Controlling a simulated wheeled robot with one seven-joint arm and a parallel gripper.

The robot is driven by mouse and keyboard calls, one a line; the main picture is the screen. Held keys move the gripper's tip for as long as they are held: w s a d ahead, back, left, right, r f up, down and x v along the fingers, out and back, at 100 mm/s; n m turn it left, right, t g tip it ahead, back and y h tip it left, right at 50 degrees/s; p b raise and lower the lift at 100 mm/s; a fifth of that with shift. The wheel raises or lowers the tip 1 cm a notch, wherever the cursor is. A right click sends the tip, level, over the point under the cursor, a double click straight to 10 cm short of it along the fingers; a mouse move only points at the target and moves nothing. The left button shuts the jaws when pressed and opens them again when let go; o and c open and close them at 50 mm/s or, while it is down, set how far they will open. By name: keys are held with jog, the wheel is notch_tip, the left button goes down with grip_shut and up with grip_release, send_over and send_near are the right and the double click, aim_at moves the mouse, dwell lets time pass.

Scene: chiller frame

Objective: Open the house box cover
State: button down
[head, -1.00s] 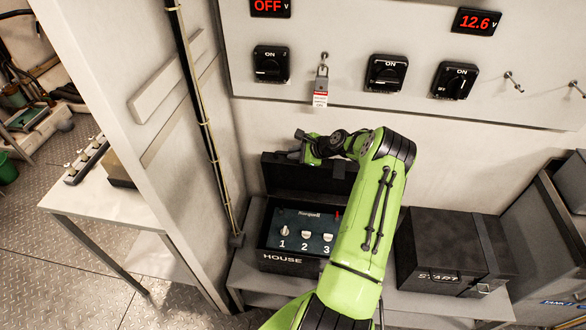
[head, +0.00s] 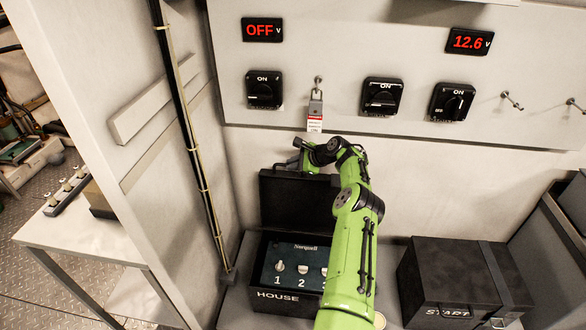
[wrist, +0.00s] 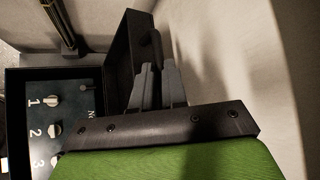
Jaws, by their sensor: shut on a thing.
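The black HOUSE box (head: 285,301) stands on the bench. Its cover (head: 297,205) is raised and stands about upright at the back, so the panel (head: 290,262) with knobs numbered 1, 2 and 3 is exposed. My arm hides part of the box's right side. My gripper (head: 287,165) is at the cover's top edge. In the wrist view its fingers (wrist: 156,80) are closed on a dark piece, seemingly the handle, at the edge of the cover (wrist: 122,45). The exact contact is dark and partly hidden.
A black START box (head: 450,285) stands to the right on the bench. The wall panel above carries switches, a hanging padlock with a tag (head: 315,110) and hooks. A wall with a vertical cable (head: 190,140) stands close on the left.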

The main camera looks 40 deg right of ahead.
jog(key=shift+w+r, duration=0.1)
jog(key=shift+r, duration=0.05)
jog(key=c, duration=1.2)
grip_release()
jog(key=shift+o, duration=0.2)
jog(key=p+v, duration=0.1)
jog(key=v, duration=1.4)
jog(key=shift+s+p, duration=0.35)
jog(key=shift+p, duration=0.05)
jog(key=shift+d+r, duration=0.1)
jog(key=shift+r, duration=0.05)
